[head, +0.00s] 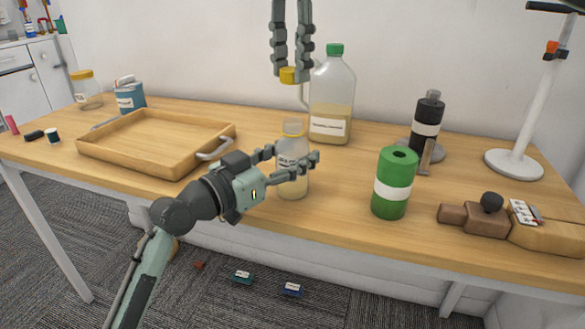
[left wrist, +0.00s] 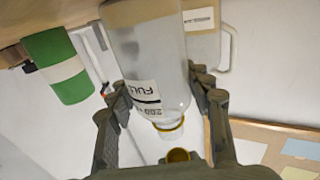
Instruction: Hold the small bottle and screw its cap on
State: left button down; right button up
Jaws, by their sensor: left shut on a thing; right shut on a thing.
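The small bottle (head: 294,188) is clear with a white label and a yellow ring at its open neck. It stands upright at the middle of the table. My left gripper (head: 291,160) is shut around its body. The bottle also shows in the left wrist view (left wrist: 150,45), upside down there, between my fingers. The yellow cap (head: 288,75) is held by my right gripper (head: 289,68), which points down from above. The cap is apart from the bottle, with a clear gap above the neck. It also shows in the left wrist view (left wrist: 178,155), beyond the neck.
A large jug with a green cap (head: 331,95) stands close behind the bottle. A green can (head: 394,183) is to the right, a wooden tray (head: 125,160) to the left. A dark bottle (head: 428,115) and a stand (head: 514,163) are farther right.

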send_over(291, 120)
jog(key=shift+s+f, duration=0.15)
jog(key=shift+f, duration=2.4)
jog(key=shift+f, duration=0.1)
jog(key=shift+f, duration=0.75)
jog(key=shift+f, duration=0.6)
jog(key=m, duration=1.3)
jog(key=o, duration=0.7)
